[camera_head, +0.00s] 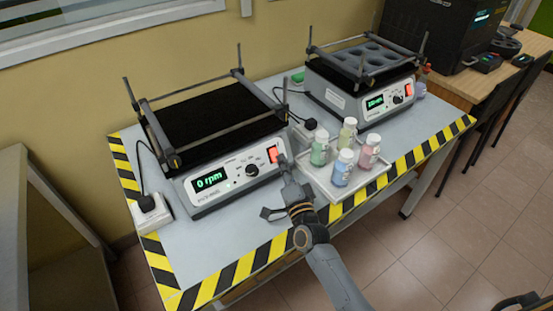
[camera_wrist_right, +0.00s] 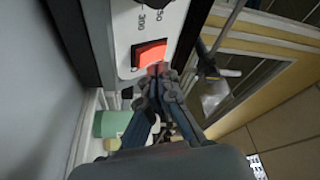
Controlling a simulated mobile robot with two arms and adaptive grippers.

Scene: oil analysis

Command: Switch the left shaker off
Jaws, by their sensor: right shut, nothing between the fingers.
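The left shaker (camera_head: 222,180) stands on the table at the left, with a black platform and posts on top. Its green display (camera_head: 209,180) reads 0 rpm. Its red rocker switch (camera_head: 273,154) is at the right end of the front panel, beside a black knob (camera_head: 252,170). The switch also shows close up in the right wrist view (camera_wrist_right: 150,54). My right gripper (camera_head: 284,165) is shut and empty, its fingertips at or very near the switch. In the wrist view its fingertips (camera_wrist_right: 157,72) overlap the switch's lower edge; contact cannot be told. My left gripper is not in view.
A white tray (camera_head: 318,181) with several capped bottles sits right of my gripper. The right shaker (camera_head: 362,85) stands behind it, its display lit. A power outlet (camera_head: 150,215) is at the table's left. The table's front strip (camera_head: 235,272) is clear.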

